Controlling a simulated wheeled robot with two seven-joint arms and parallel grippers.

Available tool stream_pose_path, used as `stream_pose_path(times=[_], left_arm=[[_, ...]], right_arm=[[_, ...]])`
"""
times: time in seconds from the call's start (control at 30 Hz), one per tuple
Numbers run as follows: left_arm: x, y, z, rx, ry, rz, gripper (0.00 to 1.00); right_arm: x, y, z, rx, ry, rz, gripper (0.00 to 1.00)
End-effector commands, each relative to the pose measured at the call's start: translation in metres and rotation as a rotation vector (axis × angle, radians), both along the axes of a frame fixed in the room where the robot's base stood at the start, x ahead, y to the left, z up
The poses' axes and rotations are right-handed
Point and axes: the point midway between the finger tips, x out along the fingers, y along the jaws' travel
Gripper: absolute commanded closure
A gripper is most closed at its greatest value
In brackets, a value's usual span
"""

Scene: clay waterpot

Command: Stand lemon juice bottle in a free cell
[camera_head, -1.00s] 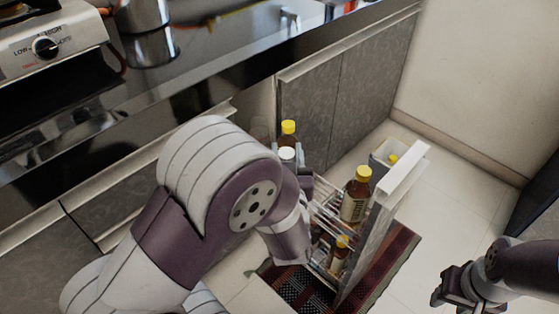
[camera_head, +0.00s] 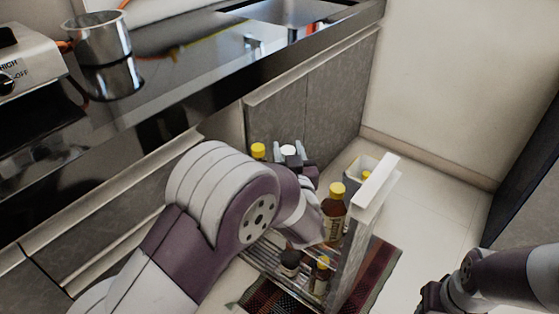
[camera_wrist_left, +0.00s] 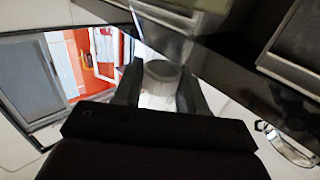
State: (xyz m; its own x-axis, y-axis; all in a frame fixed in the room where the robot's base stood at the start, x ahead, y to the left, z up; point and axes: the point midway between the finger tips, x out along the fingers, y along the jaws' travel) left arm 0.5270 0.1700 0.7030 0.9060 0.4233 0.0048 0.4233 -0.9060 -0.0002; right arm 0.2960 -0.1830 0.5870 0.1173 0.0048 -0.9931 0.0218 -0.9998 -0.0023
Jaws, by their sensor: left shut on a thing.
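My left gripper (camera_head: 290,154) is shut on a white-capped bottle (camera_head: 289,150) above the back end of a pull-out rack (camera_head: 268,262). In the left wrist view the bottle (camera_wrist_left: 160,88) sits between the two fingers, its label hidden, so I cannot tell whether it is the lemon juice. A yellow-capped bottle (camera_head: 258,151) is just left of the gripper. The rack holds a tall brown yellow-capped bottle (camera_head: 333,216), a dark bottle (camera_head: 289,263) and a smaller yellow-capped bottle (camera_head: 321,277). My arm hides part of the rack's cells. My right gripper (camera_head: 432,299) is at the bottom right, its jaws unclear.
The rack's front panel (camera_head: 354,240) stands out from the cabinets (camera_head: 322,92). A grey bin (camera_head: 345,172) with a yellow-topped item is behind it. A dark red mat (camera_head: 380,266) lies below. The counter (camera_head: 190,85) runs along the back left.

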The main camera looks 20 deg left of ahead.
Motion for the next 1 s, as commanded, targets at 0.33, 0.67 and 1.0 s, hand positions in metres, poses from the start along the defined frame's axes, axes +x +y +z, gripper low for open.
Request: stream_pose_path(times=[0.33, 0.67, 1.0], left_arm=[[0.026, -0.009, 0.001, 0.0, -0.004, 0.001, 1.0], [0.03, -0.011, -0.021, 0.0, -0.003, 0.001, 1.0], [0.03, -0.011, -0.047, 0.001, -0.004, 0.001, 1.0]], right_arm=[[0.0, 0.0, -0.006, 0.0, 0.0, 0.0, 0.57], [0.0, 0.0, -0.022, 0.0, 0.0, 0.0, 0.57], [0.0, 0.0, -0.039, 0.0, 0.0, 0.0, 0.57]])
